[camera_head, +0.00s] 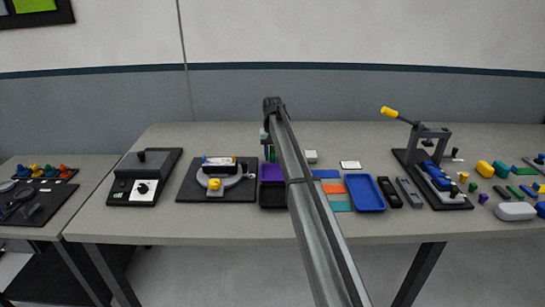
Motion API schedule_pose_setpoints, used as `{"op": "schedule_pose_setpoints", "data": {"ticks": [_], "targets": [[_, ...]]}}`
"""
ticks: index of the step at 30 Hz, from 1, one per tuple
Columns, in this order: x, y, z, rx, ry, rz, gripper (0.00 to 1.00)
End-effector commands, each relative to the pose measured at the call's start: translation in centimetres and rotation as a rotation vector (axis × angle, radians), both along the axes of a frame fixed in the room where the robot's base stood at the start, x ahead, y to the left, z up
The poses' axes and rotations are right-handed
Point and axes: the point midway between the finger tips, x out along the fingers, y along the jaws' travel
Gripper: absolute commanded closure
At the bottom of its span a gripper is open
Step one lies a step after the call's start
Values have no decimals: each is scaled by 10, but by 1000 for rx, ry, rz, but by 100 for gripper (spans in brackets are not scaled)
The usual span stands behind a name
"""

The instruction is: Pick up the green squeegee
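No thing can be made out for certain as the green squeegee. A small upright green piece (271,154) shows just left of my arm, above the dark trays; it may be the squeegee, mostly hidden. My arm crosses the middle of the view and bends down at its far end. My gripper (268,150) is around that green piece, largely hidden by the arm. I cannot see its fingers clearly, nor whether they hold the piece. Other small green pieces lie at the far right, one flat green piece (514,190) among them.
A purple tray (271,171) and a black tray (272,196) lie below the gripper. A turntable fixture on a black plate (190,190) is to the left. Coloured cards, a blue tray (365,207) and a yellow-handled press (432,165) are to the right. Bare tabletop (215,228) runs along the front.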

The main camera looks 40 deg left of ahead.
Motion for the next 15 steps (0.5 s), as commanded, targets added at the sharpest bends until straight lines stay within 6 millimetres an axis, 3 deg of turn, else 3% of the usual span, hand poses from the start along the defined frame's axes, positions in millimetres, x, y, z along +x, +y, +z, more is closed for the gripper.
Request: {"op": "schedule_pose_setpoints", "data": {"ticks": [11, 15], "targets": [[0, 0, 0, 0, 0, 0, 98], [0, 0, 0, 0, 0, 0, 100]]}}
